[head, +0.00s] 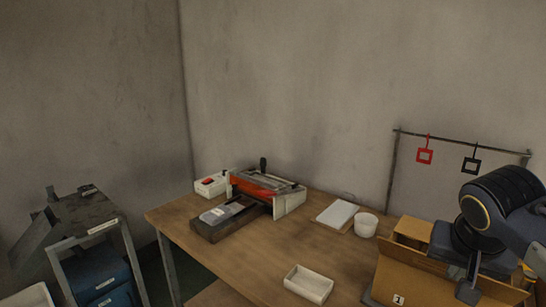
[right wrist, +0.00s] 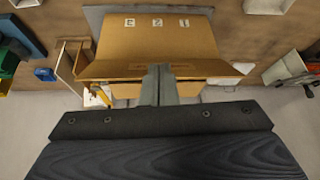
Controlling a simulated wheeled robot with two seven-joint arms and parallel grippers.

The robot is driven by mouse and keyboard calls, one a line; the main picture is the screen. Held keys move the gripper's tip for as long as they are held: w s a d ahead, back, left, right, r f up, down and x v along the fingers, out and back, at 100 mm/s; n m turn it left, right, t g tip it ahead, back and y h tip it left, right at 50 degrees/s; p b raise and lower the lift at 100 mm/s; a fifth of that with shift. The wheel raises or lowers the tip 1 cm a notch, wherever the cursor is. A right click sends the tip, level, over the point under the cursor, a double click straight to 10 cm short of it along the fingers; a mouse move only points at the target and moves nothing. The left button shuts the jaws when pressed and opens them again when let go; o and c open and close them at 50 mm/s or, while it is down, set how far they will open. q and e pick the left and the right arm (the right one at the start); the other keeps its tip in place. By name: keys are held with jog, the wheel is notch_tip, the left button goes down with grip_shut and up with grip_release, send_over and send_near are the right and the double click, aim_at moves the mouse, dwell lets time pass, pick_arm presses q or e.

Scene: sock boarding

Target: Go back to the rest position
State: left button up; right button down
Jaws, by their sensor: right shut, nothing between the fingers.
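My right gripper (head: 468,290) hangs at the lower right of the head view, in front of a cardboard box (head: 405,277) with a label "1". In the right wrist view my right gripper (right wrist: 165,84) has its two grey fingers together with nothing between them. There the cardboard box (right wrist: 155,33) shows several number labels, and the fingers overlap its near edge. I cannot tell whether they touch it. My left gripper is in neither view.
The wooden table (head: 240,272) holds an orange-and-grey device (head: 262,187), a white tray (head: 308,283), a white pad (head: 337,215) and a white cup (head: 366,224). A rack with red (head: 425,156) and black (head: 471,165) tags stands behind. A cart (head: 95,228) stands left.

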jog(key=s+a+f+n+y, duration=0.2)
jog(key=s+a+f+y, duration=0.1)
jog(key=s+a+f, duration=0.2)
jog(key=s+a+f+n+y, duration=0.3)
jog(key=s+a+f, duration=0.3)
jog(key=s+f, duration=0.4)
jog(key=shift+s+f+t+y+p, duration=0.2)
jog(key=shift+s+t+y+p, duration=0.1)
jog(key=shift+s+t+p, duration=0.15)
